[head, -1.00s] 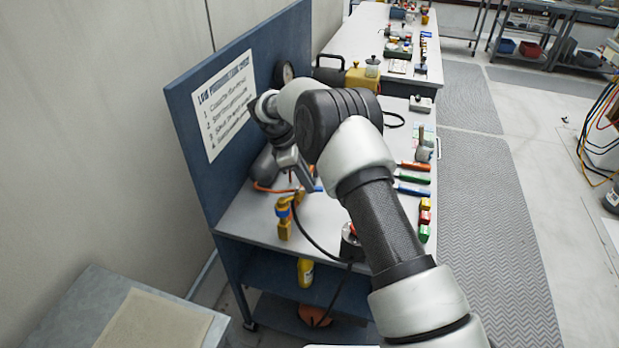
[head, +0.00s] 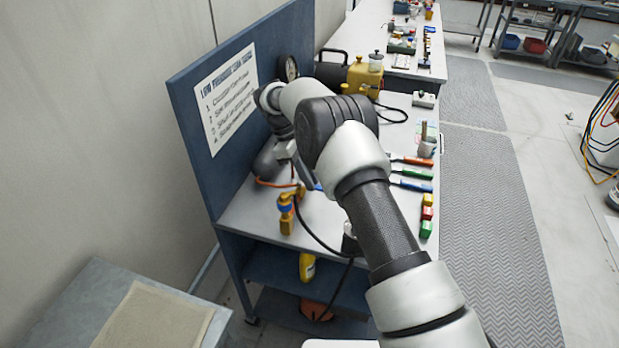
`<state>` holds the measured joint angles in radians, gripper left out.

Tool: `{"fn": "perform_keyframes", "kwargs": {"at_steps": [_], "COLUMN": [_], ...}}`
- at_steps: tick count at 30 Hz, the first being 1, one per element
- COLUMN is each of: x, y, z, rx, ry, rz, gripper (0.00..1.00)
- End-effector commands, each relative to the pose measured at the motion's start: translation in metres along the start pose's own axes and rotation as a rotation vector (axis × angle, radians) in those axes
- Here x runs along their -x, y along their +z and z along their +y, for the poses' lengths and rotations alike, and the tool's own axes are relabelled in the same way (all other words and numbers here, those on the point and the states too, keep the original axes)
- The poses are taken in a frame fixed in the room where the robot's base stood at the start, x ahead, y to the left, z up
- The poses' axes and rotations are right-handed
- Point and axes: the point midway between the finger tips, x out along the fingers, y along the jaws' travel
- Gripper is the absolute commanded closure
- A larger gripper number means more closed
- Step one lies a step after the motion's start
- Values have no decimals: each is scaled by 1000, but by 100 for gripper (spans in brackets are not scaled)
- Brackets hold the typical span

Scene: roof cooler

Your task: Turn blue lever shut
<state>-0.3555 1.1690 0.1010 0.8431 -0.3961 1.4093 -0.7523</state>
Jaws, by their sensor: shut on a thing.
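The blue lever (head: 318,187) shows as a small blue piece above the bench top, just beyond the tip of my gripper. My gripper (head: 309,181) points down over the bench and is shut on the blue lever. My own arm crosses in front, so most of the lever and the fingertips' contact are hidden. The lever's angle cannot be told.
The bench (head: 265,212) has a blue back panel with a sign (head: 228,98). A yellow fitting with a blue band (head: 287,212) stands left of my gripper. Orange and black hoses run close by. Coloured-handled tools (head: 410,174) and coloured blocks (head: 427,215) lie right of my arm.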

Motion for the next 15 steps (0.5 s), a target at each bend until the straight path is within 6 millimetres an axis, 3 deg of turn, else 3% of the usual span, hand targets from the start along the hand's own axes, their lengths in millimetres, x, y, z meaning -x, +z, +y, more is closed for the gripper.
{"fn": "perform_keyframes", "kwargs": {"at_steps": [2,3,6,15], "x": [0,0,0,1], "y": [0,0,0,0], "z": [0,-1,0,0], "rx": [-4,-4,-3,-1], "ry": [-3,-3,-2,-1], "rz": [0,0,0,0], "gripper": [100,83,67,67]}}
